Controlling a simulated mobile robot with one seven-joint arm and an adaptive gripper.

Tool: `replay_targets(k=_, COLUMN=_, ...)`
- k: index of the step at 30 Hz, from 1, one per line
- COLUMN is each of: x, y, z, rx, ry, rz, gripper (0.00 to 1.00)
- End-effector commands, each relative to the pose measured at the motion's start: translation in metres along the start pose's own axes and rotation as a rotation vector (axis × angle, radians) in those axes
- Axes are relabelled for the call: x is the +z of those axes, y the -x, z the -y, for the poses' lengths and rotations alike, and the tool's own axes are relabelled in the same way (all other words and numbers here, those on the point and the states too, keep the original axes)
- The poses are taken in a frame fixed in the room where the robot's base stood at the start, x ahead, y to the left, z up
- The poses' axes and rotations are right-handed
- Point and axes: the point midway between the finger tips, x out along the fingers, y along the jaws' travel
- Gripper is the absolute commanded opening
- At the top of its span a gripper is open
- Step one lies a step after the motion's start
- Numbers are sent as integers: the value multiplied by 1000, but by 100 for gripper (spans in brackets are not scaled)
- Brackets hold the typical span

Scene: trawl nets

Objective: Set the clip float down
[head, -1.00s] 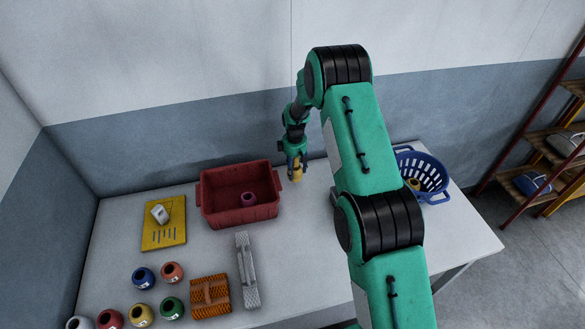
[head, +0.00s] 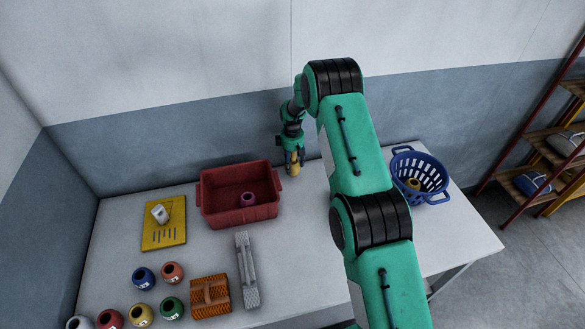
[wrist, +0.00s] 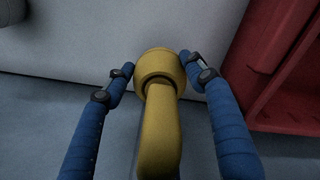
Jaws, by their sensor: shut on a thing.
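The clip float (head: 295,168) is yellow. My gripper (head: 295,158) is shut on it and points down near the back edge of the table (head: 310,240), to the right of the red crate. In the wrist view the float (wrist: 159,115) shows a thick round end and a narrower shaft between the two blue fingers of my gripper (wrist: 157,75). Whether its lower end touches the table is not clear.
The red crate (head: 240,217) close on the left holds a purple ring-like piece (head: 248,199). A blue basket (head: 438,175) with a yellow piece stands right, beyond my arm. Several coloured floats, an orange brush (head: 210,296) and a grey bar (head: 247,270) lie front left.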

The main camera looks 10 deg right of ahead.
Motion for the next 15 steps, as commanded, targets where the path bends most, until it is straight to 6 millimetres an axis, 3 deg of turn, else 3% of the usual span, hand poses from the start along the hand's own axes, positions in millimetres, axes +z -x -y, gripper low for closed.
replay_targets(k=7, x=0, y=-23, z=0, rx=0, ry=0, rz=0, gripper=27)
replay_targets(k=15, x=0, y=-27, z=1, rx=0, ry=0, rz=0, gripper=27)
